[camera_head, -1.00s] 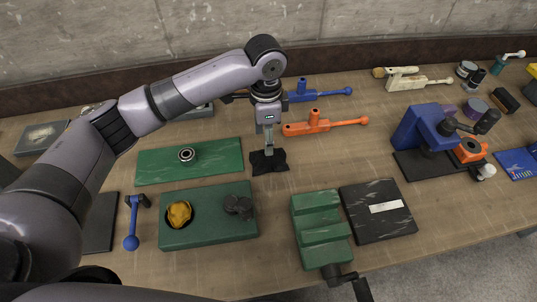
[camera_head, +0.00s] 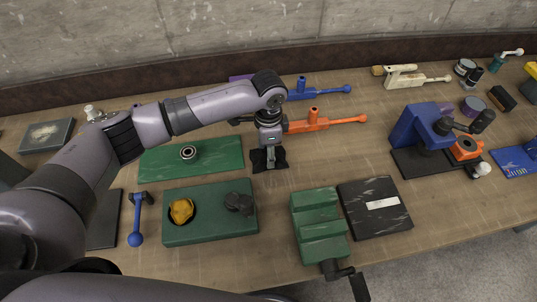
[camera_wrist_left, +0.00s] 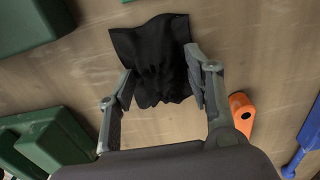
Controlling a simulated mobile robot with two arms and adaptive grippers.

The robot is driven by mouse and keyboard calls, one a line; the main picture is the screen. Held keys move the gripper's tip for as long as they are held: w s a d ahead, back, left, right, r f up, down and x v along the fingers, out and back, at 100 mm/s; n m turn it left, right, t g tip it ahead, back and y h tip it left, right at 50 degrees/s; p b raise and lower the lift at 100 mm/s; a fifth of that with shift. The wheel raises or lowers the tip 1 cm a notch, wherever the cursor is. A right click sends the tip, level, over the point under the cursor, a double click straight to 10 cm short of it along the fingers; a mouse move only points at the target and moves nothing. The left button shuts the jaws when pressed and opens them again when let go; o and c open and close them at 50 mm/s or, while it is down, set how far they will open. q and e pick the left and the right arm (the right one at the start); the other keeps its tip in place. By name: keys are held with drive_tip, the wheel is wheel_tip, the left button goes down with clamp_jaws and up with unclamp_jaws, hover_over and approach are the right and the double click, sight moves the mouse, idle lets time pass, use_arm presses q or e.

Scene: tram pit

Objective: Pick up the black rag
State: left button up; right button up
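The black rag (camera_head: 281,157) lies on the wooden table, just right of the green mat. In the left wrist view the rag (camera_wrist_left: 150,50) is a dark, wrinkled cloth. My left gripper (camera_head: 270,160) points down over the rag. In the left wrist view its two fingers (camera_wrist_left: 160,82) are spread, one on each side of the rag's near part. The fingers look close to the cloth, but I cannot tell whether they touch it. My right gripper is not in view.
The green mat (camera_head: 215,150) with a metal ring lies left of the rag. An orange tool (camera_head: 325,123) and a blue tool (camera_head: 320,90) lie behind it. A green tray (camera_head: 215,232), a green vise (camera_head: 318,225) and a dark plate (camera_head: 372,222) stand nearer. Bare table lies to the right.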

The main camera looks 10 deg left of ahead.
use_arm(q)
drive_tip(key=c, duration=0.8)
clamp_jaws()
wheel_tip(320, 180, up, 20)
drive_tip(key=b, duration=0.2)
drive_tip(key=shift+b, duration=0.35)
drive_tip(key=shift+o, duration=1.3)
unclamp_jaws()
drive_tip(key=c, duration=0.4)
